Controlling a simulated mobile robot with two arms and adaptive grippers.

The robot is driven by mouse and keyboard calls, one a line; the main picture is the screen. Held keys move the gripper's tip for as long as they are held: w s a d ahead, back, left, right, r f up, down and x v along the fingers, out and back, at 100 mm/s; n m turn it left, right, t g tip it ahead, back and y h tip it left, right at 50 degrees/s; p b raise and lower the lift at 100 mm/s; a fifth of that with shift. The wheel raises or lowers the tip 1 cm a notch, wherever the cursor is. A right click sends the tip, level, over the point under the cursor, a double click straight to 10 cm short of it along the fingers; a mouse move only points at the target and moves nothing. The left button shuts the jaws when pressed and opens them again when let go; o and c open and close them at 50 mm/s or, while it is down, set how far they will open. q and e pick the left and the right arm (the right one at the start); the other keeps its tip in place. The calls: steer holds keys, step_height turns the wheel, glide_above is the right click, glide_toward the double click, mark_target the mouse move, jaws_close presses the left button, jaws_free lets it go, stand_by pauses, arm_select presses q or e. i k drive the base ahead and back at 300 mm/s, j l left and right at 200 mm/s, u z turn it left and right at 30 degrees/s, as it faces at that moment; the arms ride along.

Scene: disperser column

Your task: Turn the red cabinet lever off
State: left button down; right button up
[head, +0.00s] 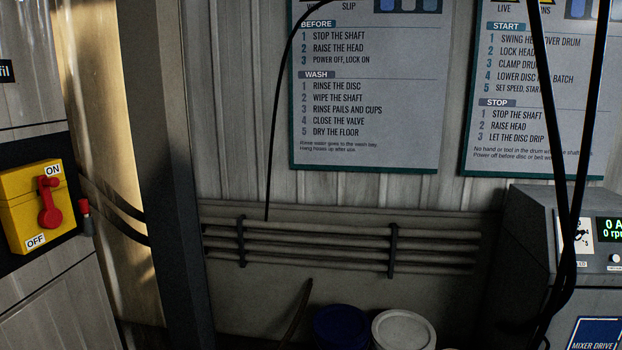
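The red lever (49,204) is mounted on a yellow switch plate (18,214) at the left edge of the head view. It stands roughly upright, with its upper end close to the ON label (53,170). The OFF label (35,241) is below it on the plate. The plate sits on a black panel on the grey cabinet (50,300), which the frame cuts off on the left. Neither of my grippers is in view, and nothing touches the lever.
A small red-topped item (86,216) hangs beside the plate. A dark post (165,160) stands right of the cabinet. Wall pipes (320,244), a blue pail (341,327) and a white pail (403,330) are mid-view. Black cables hang before the mixer console (530,250) at right.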

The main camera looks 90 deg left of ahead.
mark_target(51, 216)
steer(key=u, duration=4.15)
